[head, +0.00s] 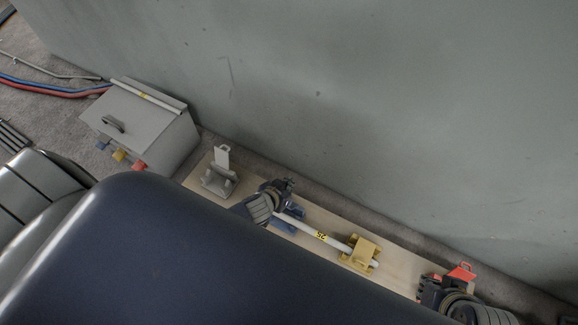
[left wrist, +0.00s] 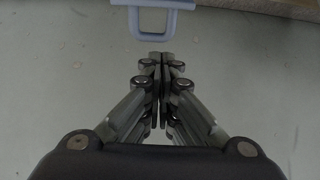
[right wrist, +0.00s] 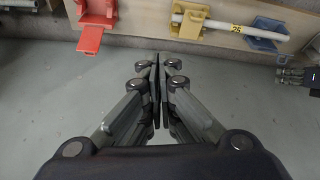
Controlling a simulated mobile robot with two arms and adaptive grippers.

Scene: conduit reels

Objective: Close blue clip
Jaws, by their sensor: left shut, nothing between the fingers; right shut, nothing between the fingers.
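The blue clip (head: 284,227) sits on a wooden board, mostly hidden by my left gripper (head: 288,184) in the head view. In the right wrist view the blue clip (right wrist: 264,36) appears open, with its looped lid (right wrist: 283,59) out to the side. A white conduit (head: 300,226) marked 25 runs from the blue clip through the yellow clip (head: 361,251). In the left wrist view the blue lid loop (left wrist: 165,21) lies just beyond my shut, empty left fingertips (left wrist: 155,58). My right gripper (right wrist: 155,62) is shut and empty near the red clip (head: 462,272).
The red clip's lid (right wrist: 88,46) stands open. A white clip (head: 219,176) stands open at the board's left end. A grey box (head: 150,125) with coloured fittings stands further left. A plain grey wall (head: 380,110) runs behind the board (head: 325,217).

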